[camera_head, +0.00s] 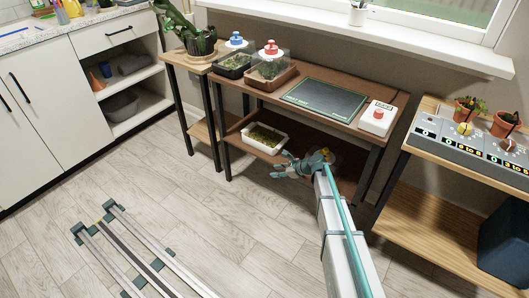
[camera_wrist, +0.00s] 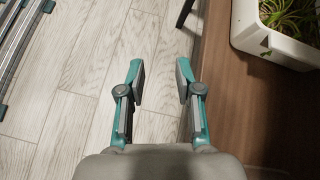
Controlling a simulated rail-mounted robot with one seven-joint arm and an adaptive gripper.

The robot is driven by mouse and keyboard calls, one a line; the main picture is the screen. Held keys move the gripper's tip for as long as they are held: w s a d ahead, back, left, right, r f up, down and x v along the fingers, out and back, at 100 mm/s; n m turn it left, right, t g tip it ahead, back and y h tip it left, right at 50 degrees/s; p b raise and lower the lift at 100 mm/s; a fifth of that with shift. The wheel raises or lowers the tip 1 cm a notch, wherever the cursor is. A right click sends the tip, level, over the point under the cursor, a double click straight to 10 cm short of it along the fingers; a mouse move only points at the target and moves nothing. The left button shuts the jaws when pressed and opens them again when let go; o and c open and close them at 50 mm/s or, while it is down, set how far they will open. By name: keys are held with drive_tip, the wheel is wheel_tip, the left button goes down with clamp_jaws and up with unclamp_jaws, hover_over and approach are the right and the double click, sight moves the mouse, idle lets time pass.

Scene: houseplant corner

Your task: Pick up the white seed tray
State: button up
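The white seed tray (camera_head: 246,137) sits on the lower shelf of the brown table, with green seedlings in it. In the wrist view the white seed tray (camera_wrist: 246,40) shows at the upper right, partly cut off by the frame. My gripper (camera_head: 279,168) is in front of the lower shelf, to the right of the tray and apart from it. In the wrist view my gripper (camera_wrist: 160,80) is open and empty, its fingers over the floor beside the shelf edge.
The lower shelf (camera_wrist: 215,85) is bare between my gripper and the tray. The tabletop above carries two planted trays with clear lids (camera_head: 270,68), a dark green mat (camera_head: 325,98) and a white box with a red button (camera_head: 378,118). A dark table leg (camera_head: 222,140) stands left of the tray.

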sight(257, 142)
drive_tip(key=w+r+m+b, duration=0.1)
drive_tip(key=w+r, duration=0.1)
drive_tip(key=w, duration=0.1)
drive_tip(key=w+r+m+t+y+b, duration=0.1)
drive_tip(key=w+r, duration=0.1)
drive_tip(key=w, duration=0.1)
drive_tip(key=w+a+r+m+t+b, duration=0.1)
drive_tip(key=w+r, duration=0.1)
drive_tip(key=w, duration=0.2)
drive_tip(key=shift+m+y, duration=0.3)
drive_tip(key=shift+m, duration=0.1)
drive_tip(key=shift+w+d+r, duration=0.1)
drive_tip(key=shift+w, duration=0.1)
drive_tip(key=b+x, duration=0.1)
drive_tip(key=x, duration=0.3)
drive_tip(key=shift+w+b, duration=0.15)
drive_tip(key=shift+b, duration=0.15)
drive_tip(key=shift+r+b+x, duration=0.1)
drive_tip(key=shift+b+x, duration=0.55)
drive_tip(key=shift+x, duration=0.9)
drive_tip(key=shift+r+b+x, duration=0.15)
drive_tip(key=shift+b+x, duration=0.5)
drive_tip(key=shift+x, duration=0.9)
drive_tip(key=shift+c, duration=0.3)
clamp_jaws()
drive_tip(key=shift+r, duration=0.1)
